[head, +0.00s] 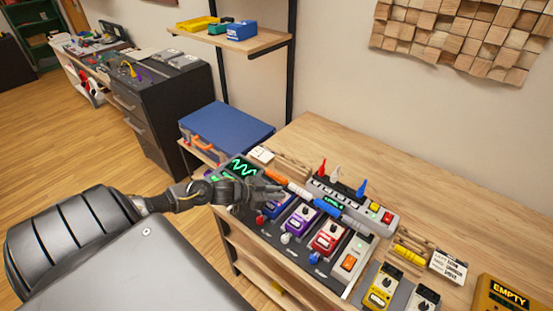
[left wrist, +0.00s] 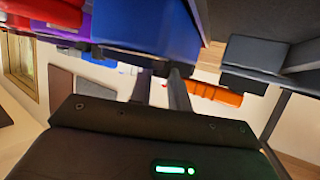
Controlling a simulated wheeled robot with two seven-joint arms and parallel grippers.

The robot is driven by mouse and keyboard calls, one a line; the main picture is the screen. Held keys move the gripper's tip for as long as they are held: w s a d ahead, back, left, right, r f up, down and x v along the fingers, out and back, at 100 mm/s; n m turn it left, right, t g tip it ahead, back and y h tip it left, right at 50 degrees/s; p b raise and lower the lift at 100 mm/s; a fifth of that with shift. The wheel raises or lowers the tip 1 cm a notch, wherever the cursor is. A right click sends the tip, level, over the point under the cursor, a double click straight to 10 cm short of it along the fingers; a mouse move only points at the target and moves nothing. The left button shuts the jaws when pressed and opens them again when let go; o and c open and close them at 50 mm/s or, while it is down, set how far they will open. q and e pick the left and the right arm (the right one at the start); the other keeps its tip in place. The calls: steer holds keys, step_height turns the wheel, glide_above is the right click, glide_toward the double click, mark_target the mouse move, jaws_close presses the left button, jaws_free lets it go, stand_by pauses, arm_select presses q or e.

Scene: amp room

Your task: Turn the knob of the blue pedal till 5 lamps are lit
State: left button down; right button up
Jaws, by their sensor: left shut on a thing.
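The blue pedal (head: 278,207) stands at the left end of the pedal row on the wooden bench. My left gripper (head: 274,193) reaches in from the left over its top and is shut at its knob, which is hidden behind the fingers. In the left wrist view, the blue pedal (left wrist: 150,24) is at the top, and my two fingers (left wrist: 161,78) are close together just below it. The pedal's lamps cannot be made out, so I cannot tell how many are lit. My right gripper is not in view.
A purple pedal (head: 301,223) and a red pedal (head: 329,237) stand close to the right. A green-trace scope (head: 243,168) is behind my wrist. Orange and blue plugs lie behind the row, near a grey switch box (head: 357,207). Yellow pedal (head: 380,286) stands front right.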

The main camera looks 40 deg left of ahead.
arm_select(q)
steer(key=shift+a+m+h, duration=0.1)
steer(key=shift+m+h, duration=0.2)
steer(key=shift+h, duration=0.1)
steer(key=c, duration=1.3)
jaws_free()
